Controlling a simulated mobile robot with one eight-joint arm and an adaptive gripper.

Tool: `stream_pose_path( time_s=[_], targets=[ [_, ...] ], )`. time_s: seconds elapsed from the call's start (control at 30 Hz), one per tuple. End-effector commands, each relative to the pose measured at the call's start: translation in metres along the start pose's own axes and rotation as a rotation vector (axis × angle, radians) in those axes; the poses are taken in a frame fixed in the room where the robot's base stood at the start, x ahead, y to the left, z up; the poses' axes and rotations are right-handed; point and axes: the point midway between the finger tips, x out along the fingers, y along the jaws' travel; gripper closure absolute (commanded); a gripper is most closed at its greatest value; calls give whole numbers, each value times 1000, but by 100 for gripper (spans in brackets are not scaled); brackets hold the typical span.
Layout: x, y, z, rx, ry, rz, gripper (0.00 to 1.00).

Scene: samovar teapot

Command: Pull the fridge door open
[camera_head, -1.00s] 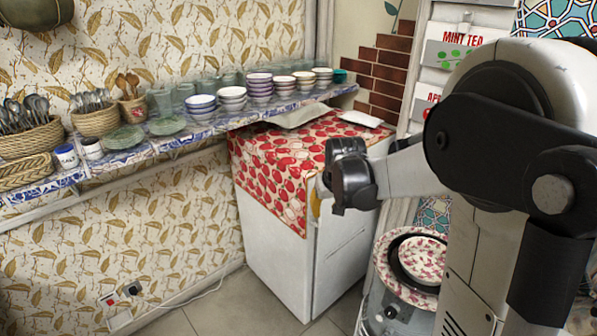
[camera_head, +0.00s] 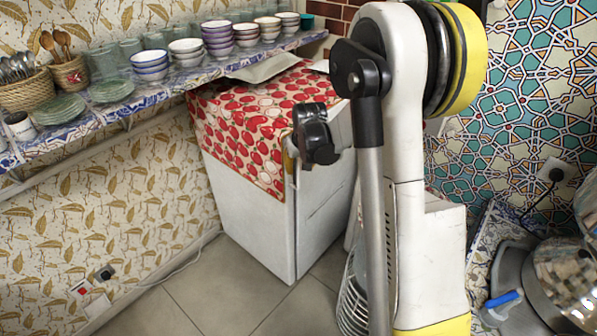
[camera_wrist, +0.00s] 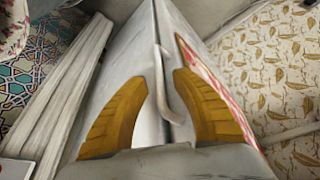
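The white fridge (camera_head: 250,225) stands in the corner, and a red-and-white patterned cloth (camera_head: 240,120) hangs over its top and upper side. Its door (camera_head: 325,205) looks shut. My gripper (camera_head: 290,158) is at the upper front edge of the fridge, partly hidden by my wrist. In the wrist view my two yellow fingers (camera_wrist: 160,88) are apart, one on each side of the fridge's front edge.
A blue-and-white tiled shelf (camera_head: 160,92) with bowls, glasses and plates runs along the left wall to the fridge top. A wall socket (camera_head: 103,272) and cable are low at left. Bare floor tiles (camera_head: 220,290) lie before the fridge. Metal vessels (camera_head: 565,270) stand at right.

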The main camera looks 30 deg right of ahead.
Motion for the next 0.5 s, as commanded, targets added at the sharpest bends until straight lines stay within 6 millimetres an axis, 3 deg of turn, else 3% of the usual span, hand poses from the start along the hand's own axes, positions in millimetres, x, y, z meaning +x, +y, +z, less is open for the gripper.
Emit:
stream_pose_path(
  time_s=[0.33,0.37,0.47,0.5],
  targets=[
    [5,0,0,0,0,0,67],
    [5,0,0,0,0,0,71],
    [5,0,0,0,0,0,100],
    [5,0,0,0,0,0,100]
  ],
)
